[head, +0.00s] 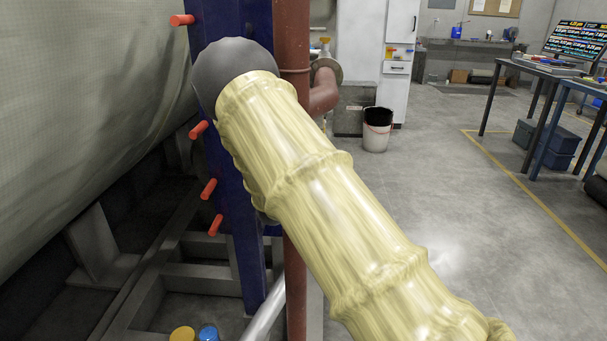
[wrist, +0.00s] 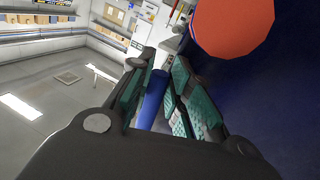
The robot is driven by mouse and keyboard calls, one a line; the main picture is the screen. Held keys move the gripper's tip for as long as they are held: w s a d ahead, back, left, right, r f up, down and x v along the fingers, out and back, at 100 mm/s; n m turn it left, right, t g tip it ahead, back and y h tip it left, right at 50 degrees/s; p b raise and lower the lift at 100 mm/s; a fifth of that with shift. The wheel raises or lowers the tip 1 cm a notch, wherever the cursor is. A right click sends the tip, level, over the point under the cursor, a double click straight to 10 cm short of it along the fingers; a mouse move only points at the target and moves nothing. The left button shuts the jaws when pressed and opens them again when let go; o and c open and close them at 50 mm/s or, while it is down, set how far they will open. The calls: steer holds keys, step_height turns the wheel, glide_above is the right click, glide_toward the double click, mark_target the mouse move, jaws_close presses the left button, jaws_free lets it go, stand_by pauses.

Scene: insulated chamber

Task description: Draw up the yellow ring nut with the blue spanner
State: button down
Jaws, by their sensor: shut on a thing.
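In the wrist view, my gripper (wrist: 161,65) has its teal-padded fingers closed on a blue bar, the handle of the blue spanner (wrist: 153,98). The spanner's far end and its jaw are not clear to see. In the head view, my pale yellow sleeved arm covers the gripper and the spanner. I cannot make out the yellow ring nut for certain in either view. A small yellow round thing (head: 182,334) shows at the bottom edge of the head view, too cut off to identify.
A dark blue post (head: 238,180) carries several red pegs (head: 208,189). A large red-orange disc (wrist: 232,25) is close in the wrist view. A brown-red pipe (head: 296,290) stands beside the post. A big pale tank (head: 80,100) fills the left.

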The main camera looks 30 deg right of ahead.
steer(key=shift+r, duration=0.2)
steer(key=shift+s+a+f+p, duration=0.1)
steer(key=shift+s+a+p, duration=0.3)
steer(key=shift+s, duration=0.4)
steer(key=shift+s+a, duration=0.1)
steer(key=s+a, duration=0.1)
steer(key=s, duration=0.1)
steer(key=s+a+p, duration=0.1)
steer(key=s, duration=0.1)
steer(key=shift+a, duration=0.2)
stand_by(0.6)
steer(key=shift+f, duration=0.15)
